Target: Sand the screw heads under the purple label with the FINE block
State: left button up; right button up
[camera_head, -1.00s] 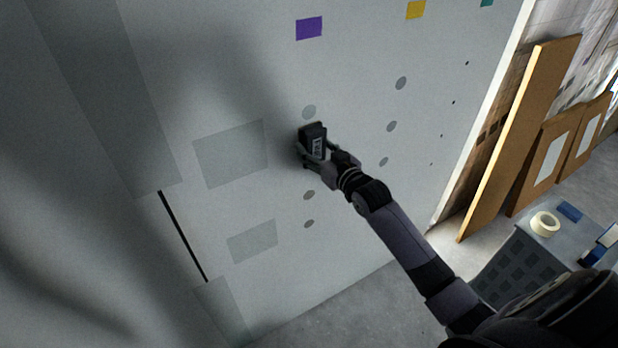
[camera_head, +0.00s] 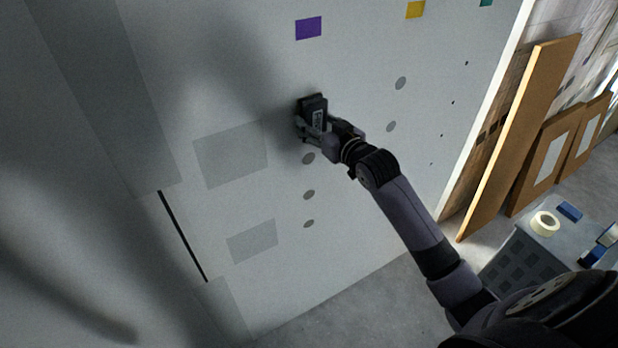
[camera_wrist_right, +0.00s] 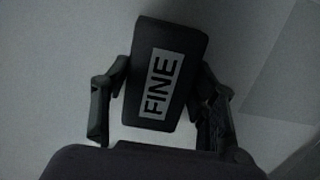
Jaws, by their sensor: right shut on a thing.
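The purple label (camera_head: 308,28) is at the top of the grey-white wall panel. Below it is a column of round grey filled spots, with a spot (camera_head: 308,158) just under my right gripper and two lower ones (camera_head: 309,195). My right gripper (camera_head: 314,122) is shut on the dark FINE block (camera_head: 312,104), at the panel below the purple label. The block hides the top spot of this column. In the right wrist view the FINE block (camera_wrist_right: 163,75) sits between both fingers, its white FINE label facing the camera. My left gripper is not in view.
A yellow label (camera_head: 415,9) heads another column of spots to the right. Grey patches (camera_head: 230,155) and a dark slot (camera_head: 183,236) mark the panel. Boards (camera_head: 520,135) lean at the right. A grey cart (camera_head: 530,255) holds a tape roll (camera_head: 544,223) and blocks.

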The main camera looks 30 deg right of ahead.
aim_at(311, 97)
jog(key=shift+r, duration=3.05)
jog(key=shift+f+b, duration=5.35)
jog(key=shift+f, duration=3.75)
jog(key=shift+f+b, duration=5.3)
jog(key=shift+f, duration=3.35)
jog(key=shift+r, duration=0.1)
jog(key=shift+s+p, duration=0.5)
jog(key=shift+p, duration=0.15)
jog(key=s+p, duration=0.1)
jog(key=s, duration=0.2)
jog(key=s+p, duration=0.2)
jog(key=s, duration=0.1)
jog(key=shift+d, duration=0.2)
